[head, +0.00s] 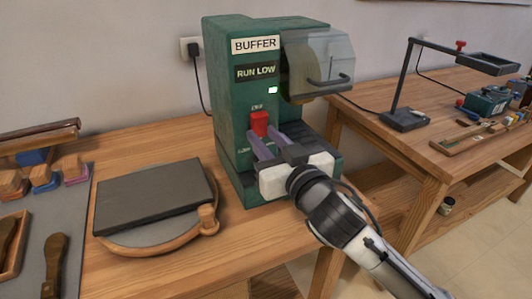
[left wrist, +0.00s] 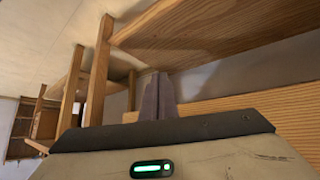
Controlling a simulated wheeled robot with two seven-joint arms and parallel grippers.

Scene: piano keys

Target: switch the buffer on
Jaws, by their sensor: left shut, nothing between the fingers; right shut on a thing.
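The green buffer (head: 228,110) stands on the wooden bench, with a "BUFFER" sign and a "RUN LOW" plate. A small pale green-white light (head: 272,90) shows below the plate. A red switch (head: 259,123) is on its front. My right gripper (head: 261,131) comes in from the lower right and is shut on the red switch, its fingertips at the switch's lower sides. The small labels around the switch are too small to read fully. My left gripper (left wrist: 157,92) shows only in the left wrist view, shut and empty, away from the buffer.
A clear guard (head: 322,60) covers the wheel at the buffer's upper right. Tools lie at the far left. A second bench (head: 410,140) with a lamp (head: 405,118) stands right.

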